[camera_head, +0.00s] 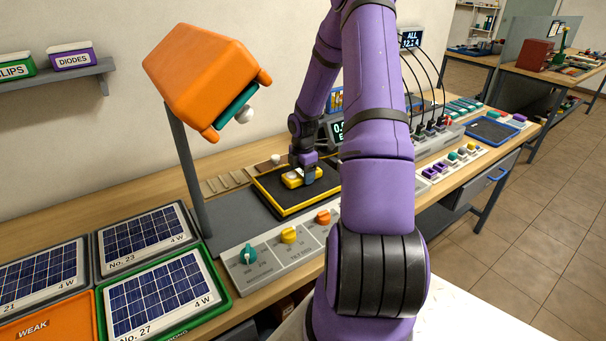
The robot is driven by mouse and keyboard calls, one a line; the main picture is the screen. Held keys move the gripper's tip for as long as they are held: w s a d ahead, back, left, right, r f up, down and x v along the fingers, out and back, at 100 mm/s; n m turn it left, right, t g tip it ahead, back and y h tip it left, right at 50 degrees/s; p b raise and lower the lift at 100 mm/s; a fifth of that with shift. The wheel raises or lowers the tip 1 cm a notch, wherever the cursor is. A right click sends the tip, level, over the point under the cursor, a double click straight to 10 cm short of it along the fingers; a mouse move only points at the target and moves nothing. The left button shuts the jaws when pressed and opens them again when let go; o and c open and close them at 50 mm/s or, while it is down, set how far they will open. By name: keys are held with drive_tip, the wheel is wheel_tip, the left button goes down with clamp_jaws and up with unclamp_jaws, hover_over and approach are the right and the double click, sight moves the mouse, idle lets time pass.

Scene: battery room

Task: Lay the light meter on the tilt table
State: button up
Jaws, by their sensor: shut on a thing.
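The light meter (292,180), a small yellow body with a pale face, is in my gripper (304,173). My purple gripper is shut on it from above and hides part of it. It is over the tilt table (278,203), a black plate with a yellow rim. I cannot tell whether the meter touches the plate. My arm hides the right part of the table's surroundings.
An orange lamp (200,80) on a grey post (188,170) overhangs at the left. A grey panel with knobs (288,243) lies in front of the tilt table. Solar panels (165,293) fill the bench's left. Wired instruments (432,128) stand to the right.

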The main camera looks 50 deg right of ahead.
drive_tip(key=shift+f, duration=0.15)
drive_tip(key=o, duration=1)
wheel_tip(320, 180, up, 12)
idle(0.3)
